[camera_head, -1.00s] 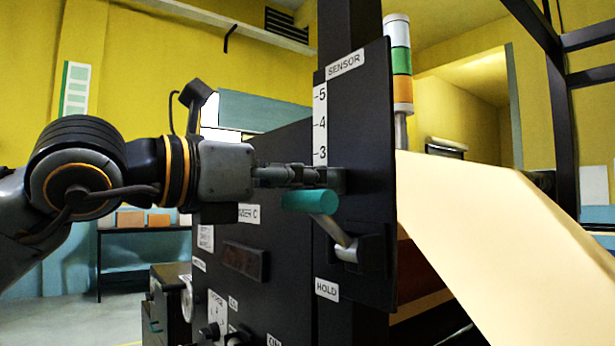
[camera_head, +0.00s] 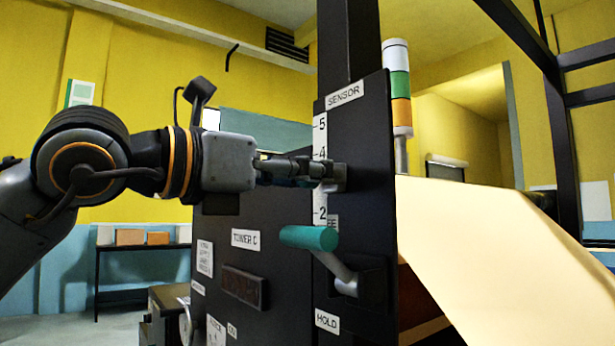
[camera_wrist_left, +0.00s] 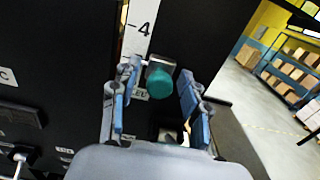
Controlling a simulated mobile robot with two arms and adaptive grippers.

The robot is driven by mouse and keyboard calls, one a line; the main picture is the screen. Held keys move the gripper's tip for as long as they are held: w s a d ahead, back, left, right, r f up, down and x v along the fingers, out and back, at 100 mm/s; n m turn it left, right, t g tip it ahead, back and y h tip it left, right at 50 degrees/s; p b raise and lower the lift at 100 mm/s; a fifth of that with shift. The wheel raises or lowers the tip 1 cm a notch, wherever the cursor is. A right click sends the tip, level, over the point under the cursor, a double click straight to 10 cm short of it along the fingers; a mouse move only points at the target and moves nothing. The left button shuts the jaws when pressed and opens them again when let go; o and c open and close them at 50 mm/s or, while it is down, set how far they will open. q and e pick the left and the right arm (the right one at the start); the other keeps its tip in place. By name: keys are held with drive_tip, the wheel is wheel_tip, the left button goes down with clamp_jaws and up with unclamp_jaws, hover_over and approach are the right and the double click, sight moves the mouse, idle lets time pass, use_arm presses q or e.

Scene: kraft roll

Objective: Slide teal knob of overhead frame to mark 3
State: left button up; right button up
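The teal knob (camera_wrist_left: 160,83) sits on the sensor slide in the left wrist view, just below the 4 on the white scale (camera_wrist_left: 140,28). My left gripper (camera_wrist_left: 160,70) is open around the knob, with a finger on each side and gaps between. In the head view, my left gripper (camera_head: 325,170) is at the slide's dark carriage (camera_head: 337,178). The scale (camera_head: 320,206) shows 5 and 4 above and 2 below; the carriage and fingers hide the 3. The knob is mostly hidden there by my fingers. My right gripper is out of view.
A lever with a teal handle (camera_head: 308,238) sticks out below the slide, close under my left gripper. The SENSOR label (camera_head: 344,96) is above the scale. A signal tower (camera_head: 398,85) and a kraft paper web (camera_head: 490,250) are on the right.

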use_arm(q)
drive_tip(key=v, duration=1.2)
idle(0.5)
